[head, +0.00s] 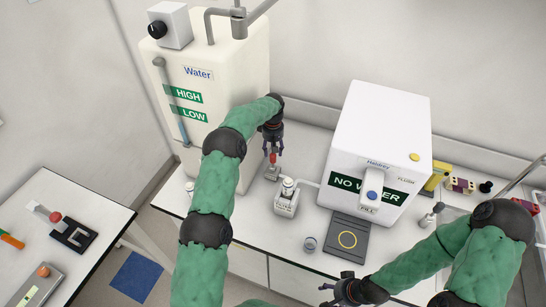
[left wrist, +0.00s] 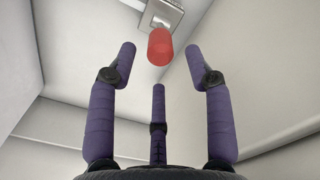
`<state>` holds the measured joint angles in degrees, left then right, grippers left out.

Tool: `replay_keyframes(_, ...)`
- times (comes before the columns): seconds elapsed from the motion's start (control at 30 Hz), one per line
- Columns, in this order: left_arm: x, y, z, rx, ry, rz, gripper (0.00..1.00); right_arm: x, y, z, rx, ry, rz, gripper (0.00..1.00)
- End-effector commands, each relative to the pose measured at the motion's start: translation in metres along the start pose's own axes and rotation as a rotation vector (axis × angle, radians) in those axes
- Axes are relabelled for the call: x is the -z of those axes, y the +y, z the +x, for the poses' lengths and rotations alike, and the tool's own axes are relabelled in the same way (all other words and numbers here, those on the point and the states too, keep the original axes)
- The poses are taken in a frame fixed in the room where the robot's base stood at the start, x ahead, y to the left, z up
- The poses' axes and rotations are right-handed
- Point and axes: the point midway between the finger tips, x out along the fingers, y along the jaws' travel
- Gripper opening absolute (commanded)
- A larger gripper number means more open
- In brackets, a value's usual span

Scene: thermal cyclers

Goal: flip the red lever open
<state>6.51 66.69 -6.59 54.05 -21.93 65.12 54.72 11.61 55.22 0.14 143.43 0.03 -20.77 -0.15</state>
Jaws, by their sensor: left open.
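The red lever (head: 272,158) stands upright on a small metal base (head: 271,173) on the bench, just right of the big water tank. My left gripper (head: 273,146) is right above it, pointing down. In the left wrist view the red lever tip (left wrist: 160,47) lies just beyond the fingertips, roughly midway between the two outer fingers, with its metal base (left wrist: 161,15) behind. My left gripper (left wrist: 165,65) is open and empty; I see no contact with the lever. My right gripper (head: 328,292) is low at the bench's front edge, its fingers spread and empty.
A white filter bottle (head: 286,198) stands close right of the lever. The water tank (head: 240,70) is close on the left. A white "NO WATER" machine (head: 385,125) stands further right. A side table (head: 105,220) at left holds other devices, one with a red knob.

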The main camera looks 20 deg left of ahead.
Motion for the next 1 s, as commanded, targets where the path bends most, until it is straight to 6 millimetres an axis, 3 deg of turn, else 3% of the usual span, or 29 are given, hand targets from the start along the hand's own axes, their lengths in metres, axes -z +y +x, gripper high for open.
replay_keyframes(0.3, 0.0, 0.0, 0.044, 0.0, 0.0, 0.0, 0.52, 0.0, -0.002, -0.007, 0.0, 0.0, 0.0, 0.64)
replay_keyframes(0.73, 0.0, 0.0, 0.054, -0.001, 0.001, 0.0, 0.52, 0.0, -0.003, -0.007, 0.0, 0.0, 0.0, 0.64)
replay_keyframes(0.77, 0.0, 0.0, 0.054, -0.001, 0.001, 0.0, 0.46, 0.0, -0.003, -0.007, 0.0, 0.0, 0.0, 0.64)
replay_keyframes(0.9, 0.0, 0.0, 0.054, -0.001, 0.001, 0.0, 0.06, 0.0, -0.003, -0.007, 0.0, 0.0, 0.0, 0.64)
replay_keyframes(0.93, 0.0, 0.0, 0.054, -0.001, 0.001, 0.0, 0.0, 0.0, -0.003, -0.007, 0.0, 0.0, 0.0, 0.64)
replay_keyframes(1.0, 0.0, 0.0, 0.054, -0.001, 0.001, 0.0, 0.0, 0.0, -0.003, -0.007, 0.0, 0.0, 0.0, 0.64)
